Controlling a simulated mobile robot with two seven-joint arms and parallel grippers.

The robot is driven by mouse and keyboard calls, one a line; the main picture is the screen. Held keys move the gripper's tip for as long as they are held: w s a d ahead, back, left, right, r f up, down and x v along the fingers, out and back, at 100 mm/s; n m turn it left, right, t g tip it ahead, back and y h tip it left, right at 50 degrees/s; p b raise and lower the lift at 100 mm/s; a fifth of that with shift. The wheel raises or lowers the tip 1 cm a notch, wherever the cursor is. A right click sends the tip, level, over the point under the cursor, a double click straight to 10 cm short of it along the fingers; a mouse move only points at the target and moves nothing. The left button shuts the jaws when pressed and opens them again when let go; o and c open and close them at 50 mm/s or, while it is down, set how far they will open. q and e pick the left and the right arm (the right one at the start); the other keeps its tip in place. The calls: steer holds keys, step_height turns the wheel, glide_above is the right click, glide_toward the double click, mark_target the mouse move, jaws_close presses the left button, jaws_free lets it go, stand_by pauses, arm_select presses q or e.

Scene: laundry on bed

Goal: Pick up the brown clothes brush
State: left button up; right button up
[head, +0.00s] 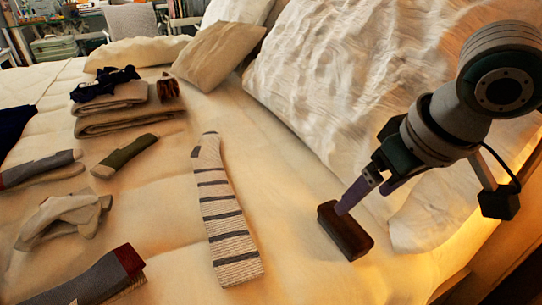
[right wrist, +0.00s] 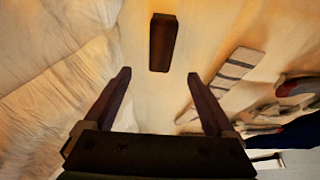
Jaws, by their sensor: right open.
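The brown clothes brush (head: 345,231) lies on the bed at the lower right of the head view, a dark brown block right of the striped sock. It also shows in the right wrist view (right wrist: 162,42) at the top centre, beyond the fingertips and between their lines. My right gripper (head: 362,196) is at the brush's upper right in the head view, one finger overlapping the brush's far end in the picture. In the right wrist view my right gripper (right wrist: 159,75) is open with nothing between its fingers. My left gripper is not in view.
A striped sock (head: 226,215) lies left of the brush. Large white pillows (head: 335,85) rise behind it. Folded towels (head: 125,110), a green rolled sock (head: 124,156) and other socks (head: 65,218) lie further left. The sheet around the brush is clear.

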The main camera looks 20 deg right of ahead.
mark_target(346, 223)
steer(key=x, duration=0.1)
steer(key=b+x, duration=0.1)
steer(key=x, duration=0.2)
steer(key=shift+s+a+f+b, duration=0.1)
steer(key=shift+s+f+b, duration=0.2)
steer(key=shift+f+b, duration=0.15)
steer(key=b+x, duration=0.2)
steer(key=x, duration=0.3)
steer(key=shift+f+b, duration=0.15)
steer(key=shift+b, duration=0.25)
steer(key=shift+f, duration=0.25)
jaws_close()
stand_by(0.4)
